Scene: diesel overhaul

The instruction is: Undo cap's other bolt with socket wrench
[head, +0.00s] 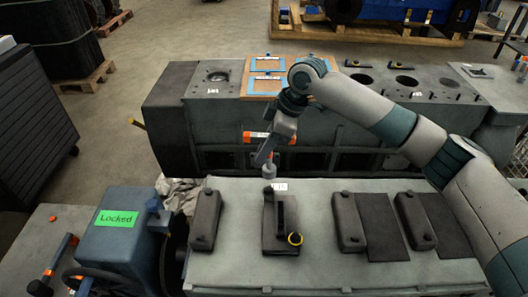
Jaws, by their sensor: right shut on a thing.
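My right gripper (267,156) reaches in from the right and points down over the grey bench. It is shut on what looks like the socket wrench (269,172), a pale grey upright cylinder below the fingers. The wrench's lower end is over the far end of a dark plate (270,240), close to a small dark bolt-like part (268,188). I cannot tell whether they touch. My left gripper is not in view.
Dark oblong blocks (205,220), (350,222) and (414,221) lie on the bench (325,274). The engine block (215,120) stands behind, with orange-marked items on its near side. A blue machine (122,235) with a green "Locked" sign stands at left.

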